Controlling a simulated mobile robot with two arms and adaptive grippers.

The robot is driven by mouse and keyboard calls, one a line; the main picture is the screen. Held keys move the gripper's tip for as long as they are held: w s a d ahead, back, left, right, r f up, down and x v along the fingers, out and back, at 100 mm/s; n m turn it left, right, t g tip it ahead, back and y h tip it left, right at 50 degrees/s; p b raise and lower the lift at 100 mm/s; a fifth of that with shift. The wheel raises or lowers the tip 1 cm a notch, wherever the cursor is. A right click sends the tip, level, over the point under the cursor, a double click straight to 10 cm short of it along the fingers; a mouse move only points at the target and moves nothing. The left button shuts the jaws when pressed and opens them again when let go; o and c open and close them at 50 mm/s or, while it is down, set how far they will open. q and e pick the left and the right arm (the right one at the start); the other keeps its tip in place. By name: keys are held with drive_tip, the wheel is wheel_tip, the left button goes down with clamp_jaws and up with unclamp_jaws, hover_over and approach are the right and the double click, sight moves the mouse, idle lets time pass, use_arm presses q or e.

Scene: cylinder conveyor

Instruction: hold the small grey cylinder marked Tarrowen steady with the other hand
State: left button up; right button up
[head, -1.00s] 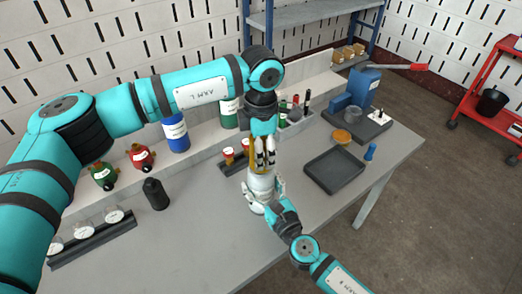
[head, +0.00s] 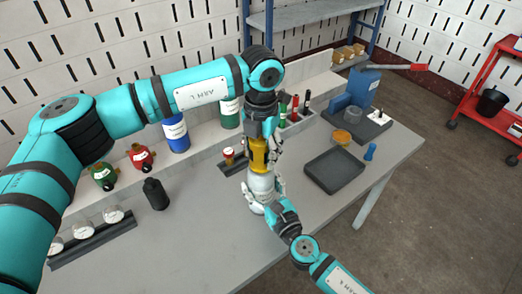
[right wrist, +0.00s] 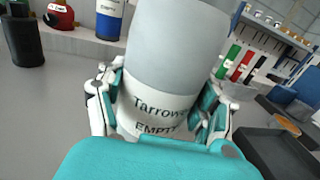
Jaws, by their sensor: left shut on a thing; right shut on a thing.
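The small grey cylinder (head: 261,186) stands upright on the table. In the right wrist view the cylinder (right wrist: 172,60) fills the middle, its white label reading "Tarrow…" and "EMPTY"; its top is out of frame. My right gripper (head: 264,195) is shut around its body, and its fingers (right wrist: 160,110) show on both sides of the label. My left gripper (head: 262,142) is above the cylinder, pointing down, shut on a yellow fitting (head: 258,156) at the cylinder's top. Whether the fitting is joined to the cylinder is hidden.
A dark tray (head: 334,171) lies to the right, with a blue-handled item (head: 370,151) beside it. A black cylinder (head: 156,194) stands at left, near a dark rack (head: 92,240). Green (head: 104,176) and red (head: 141,157) fittings and a blue cylinder (head: 176,134) are behind.

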use_arm(q)
drive_tip(key=shift+n, duration=1.2)
drive_tip(key=n, duration=0.4)
drive_tip(key=shift+n, duration=1)
drive_tip(key=n, duration=0.4)
drive_tip(key=shift+n, duration=1)
